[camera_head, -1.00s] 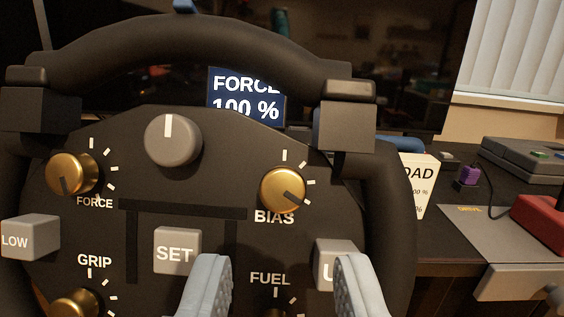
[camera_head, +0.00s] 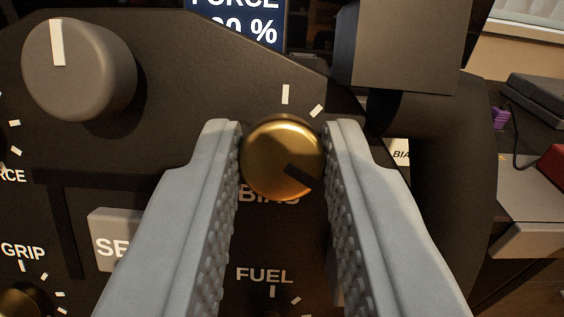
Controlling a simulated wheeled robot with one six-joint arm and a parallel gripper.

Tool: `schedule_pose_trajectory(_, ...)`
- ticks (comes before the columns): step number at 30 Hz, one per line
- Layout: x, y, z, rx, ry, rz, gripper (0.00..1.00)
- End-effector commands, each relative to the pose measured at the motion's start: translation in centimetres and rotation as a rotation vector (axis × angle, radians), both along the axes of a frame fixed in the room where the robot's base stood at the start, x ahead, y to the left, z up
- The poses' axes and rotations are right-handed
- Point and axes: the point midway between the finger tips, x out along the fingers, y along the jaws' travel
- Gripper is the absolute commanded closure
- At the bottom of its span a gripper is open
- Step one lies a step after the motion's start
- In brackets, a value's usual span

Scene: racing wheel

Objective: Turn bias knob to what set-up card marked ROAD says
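The brass bias knob (camera_head: 280,155) is on the dark wheel face, just above its BIAS label, which my fingers and the knob partly cover. Its dark pointer mark points to the lower right. My gripper (camera_head: 283,150) is open, with one grey ridged finger on each side of the knob. The fingers stand close to its sides; I cannot tell whether either touches. The set-up card (camera_head: 397,153) shows only as a small white piece with "BIA" on it behind the wheel. Its heading and values are hidden.
A large grey knob (camera_head: 78,68) is at upper left, and the SET button (camera_head: 115,238) is left of my fingers. The FUEL label (camera_head: 264,275) is below. The display (camera_head: 240,22) is partly cut off at the top. The black grip (camera_head: 440,190) rises at right.

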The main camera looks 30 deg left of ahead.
Motion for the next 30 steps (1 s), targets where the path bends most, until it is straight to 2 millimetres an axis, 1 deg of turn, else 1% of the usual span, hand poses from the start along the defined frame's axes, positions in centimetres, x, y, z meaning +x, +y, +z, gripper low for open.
schedule_pose_trajectory(8,0.00,-0.04,-0.02,-0.012,-0.007,0.006,0.99)
schedule_pose_trajectory(14,0.06,-0.15,-0.04,-0.071,-0.041,0.032,0.99)
schedule_pose_trajectory(20,0.11,-0.19,-0.01,-0.188,-0.110,0.088,0.99)
schedule_pose_trajectory(30,0.21,-0.30,0.08,-0.444,-0.263,0.209,0.99)
